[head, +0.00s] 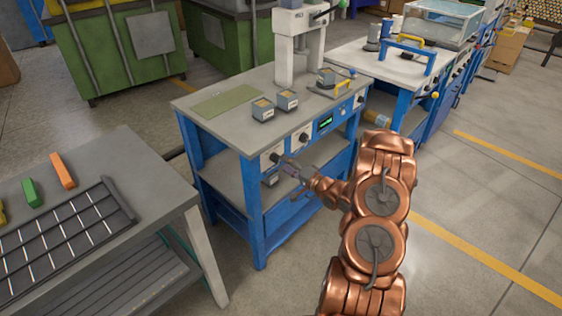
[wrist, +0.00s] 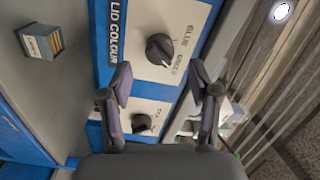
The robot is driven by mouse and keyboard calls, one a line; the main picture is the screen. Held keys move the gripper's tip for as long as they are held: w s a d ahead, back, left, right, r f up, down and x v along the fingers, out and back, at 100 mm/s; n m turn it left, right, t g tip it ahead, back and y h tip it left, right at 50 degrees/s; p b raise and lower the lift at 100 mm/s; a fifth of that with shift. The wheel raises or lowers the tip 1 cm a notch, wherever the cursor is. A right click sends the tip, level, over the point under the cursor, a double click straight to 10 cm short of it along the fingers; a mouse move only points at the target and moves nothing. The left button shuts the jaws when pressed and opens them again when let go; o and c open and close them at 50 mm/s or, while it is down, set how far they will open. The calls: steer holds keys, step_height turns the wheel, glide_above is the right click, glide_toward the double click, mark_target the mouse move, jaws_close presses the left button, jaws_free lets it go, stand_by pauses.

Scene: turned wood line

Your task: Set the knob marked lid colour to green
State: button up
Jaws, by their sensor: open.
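The lid colour knob (wrist: 159,49) is a round black knob on a white plate on the blue front of the bench, beside the words LID COLOUR. In the wrist view, BLUE and what looks like GREEN are printed beside it; which one it points at is hard to tell. It also shows in the head view, as the right of two neighbouring knobs (head: 304,137). My gripper (wrist: 165,88) is open and empty. Its fingers are apart from the lid colour knob, below it in the wrist view. In the head view my gripper (head: 297,171) is just in front of the panel.
A second knob (wrist: 142,122) shows between my fingers, on its own plate. Small grey boxes (head: 263,110) and a green mat (head: 225,101) lie on the bench top. A table with a slatted rack (head: 65,235) stands at the left. The floor at the right is open.

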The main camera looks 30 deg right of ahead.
steer(key=v, duration=0.7)
steer(key=shift+s, duration=0.4)
steer(key=shift+w+d, duration=0.1)
